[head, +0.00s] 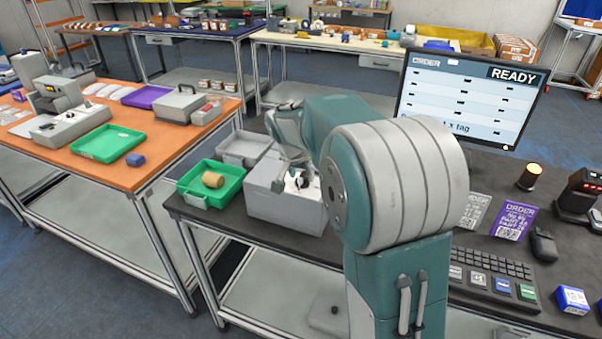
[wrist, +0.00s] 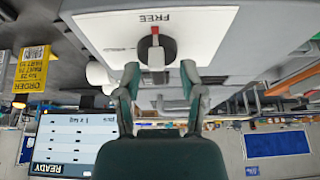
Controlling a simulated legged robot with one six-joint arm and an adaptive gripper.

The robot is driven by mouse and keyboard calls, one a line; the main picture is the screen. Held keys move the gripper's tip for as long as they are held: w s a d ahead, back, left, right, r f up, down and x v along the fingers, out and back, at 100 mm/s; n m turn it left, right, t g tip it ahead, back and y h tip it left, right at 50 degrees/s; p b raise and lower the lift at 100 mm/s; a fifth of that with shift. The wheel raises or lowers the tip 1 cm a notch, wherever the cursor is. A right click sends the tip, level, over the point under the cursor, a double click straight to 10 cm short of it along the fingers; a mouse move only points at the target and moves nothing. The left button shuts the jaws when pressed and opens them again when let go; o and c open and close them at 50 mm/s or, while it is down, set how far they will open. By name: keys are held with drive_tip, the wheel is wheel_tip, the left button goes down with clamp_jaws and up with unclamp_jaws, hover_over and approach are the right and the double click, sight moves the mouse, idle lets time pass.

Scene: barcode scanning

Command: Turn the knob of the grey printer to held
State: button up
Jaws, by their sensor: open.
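The grey printer (head: 268,206) stands on the dark table, left of my arm in the head view. Its white panel with the dark round knob (wrist: 156,50) shows in the wrist view, which is upside down. The knob's red mark points toward the word FREE. No HELD label can be read. In the head view the knob (head: 303,181) is partly hidden by my gripper.
A green tray (head: 228,190) with a tan roll (head: 213,180) and a grey tray (head: 258,143) sit beside the printer. A monitor (head: 465,95) reading READY stands right of my arm. A keyboard (head: 492,277) and purple order card (head: 514,222) lie at right.

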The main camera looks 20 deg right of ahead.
drive_tip(key=shift+d, duration=0.1)
clamp_jaws()
drive_tip(key=shift+n, duration=0.3)
drive_tip(key=n+t+y, duration=0.1)
drive_tip(key=n, duration=0.2)
drive_tip(key=shift+n, duration=0.3)
drive_tip(key=n+y, duration=0.2)
drive_tip(key=n, duration=0.2)
drive_tip(key=shift+d+n, duration=0.15)
drive_tip(key=shift+n, duration=0.15)
drive_tip(key=n+y, duration=0.1)
drive_tip(key=n, duration=0.3)
drive_tip(key=shift+y, duration=0.4)
drive_tip(key=shift+n+g+y, duration=0.4)
drive_tip(key=shift+n+y, duration=0.4)
drive_tip(key=shift+n, duration=1.7)
unclamp_jaws()
